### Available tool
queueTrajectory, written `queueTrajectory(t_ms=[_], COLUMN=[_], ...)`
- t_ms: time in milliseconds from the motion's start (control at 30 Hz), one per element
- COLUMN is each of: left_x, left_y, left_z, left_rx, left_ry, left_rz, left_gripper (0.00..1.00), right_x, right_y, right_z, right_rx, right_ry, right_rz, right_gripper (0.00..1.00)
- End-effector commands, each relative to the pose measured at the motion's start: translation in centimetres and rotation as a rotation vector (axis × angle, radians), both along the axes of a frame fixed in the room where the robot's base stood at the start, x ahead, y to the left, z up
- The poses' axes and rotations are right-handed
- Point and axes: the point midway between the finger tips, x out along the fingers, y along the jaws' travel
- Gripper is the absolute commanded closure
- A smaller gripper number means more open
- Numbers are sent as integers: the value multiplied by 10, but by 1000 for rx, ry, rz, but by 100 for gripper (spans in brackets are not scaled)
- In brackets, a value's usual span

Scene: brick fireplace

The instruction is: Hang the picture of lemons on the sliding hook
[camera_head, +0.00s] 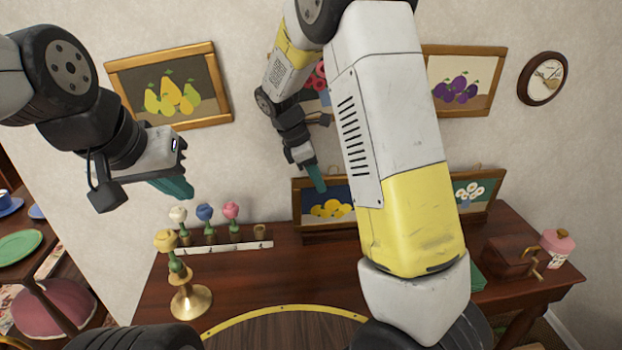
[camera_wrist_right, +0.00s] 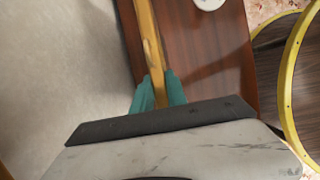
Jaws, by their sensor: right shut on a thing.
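The picture of lemons (camera_head: 333,211) has a dark blue ground and a wooden frame. It stands on the wooden table against the wall, in the middle of the head view, partly hidden by my right arm. My right gripper (camera_head: 316,180) is shut on the top edge of its frame. In the right wrist view the teal fingers (camera_wrist_right: 159,92) pinch the frame's edge (camera_wrist_right: 148,40) from both sides. My left gripper (camera_head: 175,187) is in the air before the wall, below the pear picture; its finger gap cannot be made out. I cannot make out the sliding hook.
On the wall hang a pear picture (camera_head: 170,87), a plum picture (camera_head: 462,80) and a partly hidden red picture (camera_head: 318,80). A flower picture (camera_head: 478,192) leans at right. The table (camera_head: 290,272) bears a flower rack (camera_head: 228,246), brass candlestick (camera_head: 190,301) and brown box (camera_head: 510,257).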

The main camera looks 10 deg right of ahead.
Motion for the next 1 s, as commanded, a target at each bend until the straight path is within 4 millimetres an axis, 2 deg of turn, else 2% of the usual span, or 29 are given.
queueTrajectory(t_ms=[100,200,300,667,700,800,1000], left_x=[0,0,0,0,0,0,0], left_y=[0,0,0,0,0,0,0], left_z=[0,0,0,0,0,0,0], left_rx=[0,0,0,0,0,0,0], left_ry=[0,0,0,0,0,0,0], left_rz=[0,0,0,0,0,0,0], left_gripper=[100,100,100,100,100,100,100], right_x=[14,11,12,12,12,12,12], right_y=[-5,-4,-4,-4,-4,-4,-4], right_z=[-4,-23,-32,-36,-37,-36,-36], right_rx=[-2,-3,-1,-1,-1,-1,-1], right_ry=[1,4,0,0,0,0,-1], right_rz=[-2,1,0,-1,-1,-1,-1], right_gripper=[100,100,100,100,80,60,60])
